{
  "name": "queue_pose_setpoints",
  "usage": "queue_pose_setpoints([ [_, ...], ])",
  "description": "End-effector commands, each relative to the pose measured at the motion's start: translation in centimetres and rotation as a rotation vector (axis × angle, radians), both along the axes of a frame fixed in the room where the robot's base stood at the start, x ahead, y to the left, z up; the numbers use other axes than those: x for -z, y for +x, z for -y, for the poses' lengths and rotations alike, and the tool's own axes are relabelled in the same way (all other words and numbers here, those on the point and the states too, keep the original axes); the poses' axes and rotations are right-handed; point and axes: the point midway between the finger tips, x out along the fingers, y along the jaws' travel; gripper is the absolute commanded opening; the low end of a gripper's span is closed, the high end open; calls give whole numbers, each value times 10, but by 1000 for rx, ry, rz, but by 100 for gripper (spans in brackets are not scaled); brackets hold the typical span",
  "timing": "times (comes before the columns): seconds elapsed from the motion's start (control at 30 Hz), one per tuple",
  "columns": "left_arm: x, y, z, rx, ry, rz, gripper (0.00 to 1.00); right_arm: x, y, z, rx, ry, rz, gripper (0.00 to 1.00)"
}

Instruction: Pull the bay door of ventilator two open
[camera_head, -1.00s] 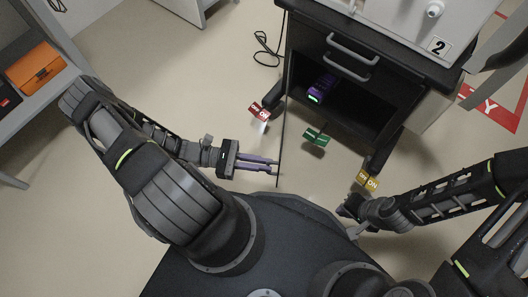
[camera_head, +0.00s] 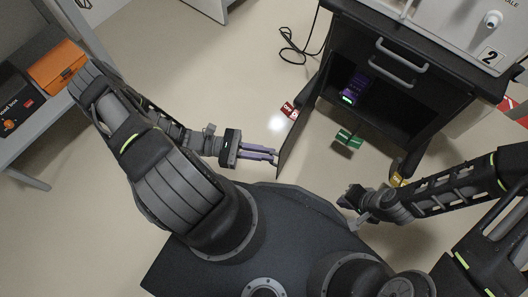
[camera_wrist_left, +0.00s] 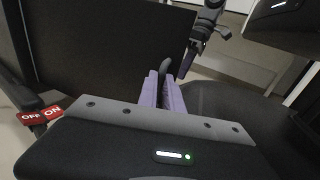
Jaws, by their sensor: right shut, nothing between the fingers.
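Ventilator two stands at the upper right of the head view, with a "2" label (camera_head: 489,57) on its pale top. Its bay door (camera_head: 297,132) is a dark panel swung out from the cart's left side, so the bay (camera_head: 385,117) stands open. My left gripper (camera_head: 275,156) is at the door's outer face near its free edge. In the left wrist view, its purple fingers (camera_wrist_left: 163,92) close around a dark curved handle (camera_wrist_left: 166,68). My right gripper (camera_head: 350,204) is shut and empty, in front of the cart and apart from it.
A purple unit with a green light (camera_head: 355,89) sits inside the bay. A drawer handle (camera_head: 402,63) is above it. Red (camera_head: 289,110), green (camera_head: 349,139) and yellow (camera_head: 397,180) tags are around the cart's base. A shelf with an orange box (camera_head: 57,66) stands at the left.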

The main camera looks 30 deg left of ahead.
Motion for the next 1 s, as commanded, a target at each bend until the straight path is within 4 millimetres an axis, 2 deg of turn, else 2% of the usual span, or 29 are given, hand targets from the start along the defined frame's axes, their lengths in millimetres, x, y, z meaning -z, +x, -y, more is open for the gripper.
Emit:
queue_pose_setpoints([
  [0.03, 0, 7, -2, -13, 6, 4, 11, 0, 0, 0, 0, 0, 0, 0],
  [0.3, 0, 4, -1, -10, 3, 1, 31, 0, 0, 0, 0, 0, 0, 0],
  [0.63, 0, 2, -5, -9, 2, -1, 31, -1, 0, 0, -1, 0, 0, 0],
  [0.77, 0, -3, -19, -9, 4, 1, 31, -3, 0, -1, -1, 1, 0, 0],
  [1.0, 0, -16, -57, -10, 5, -1, 31, -6, -1, -2, -4, 2, -2, 0],
])
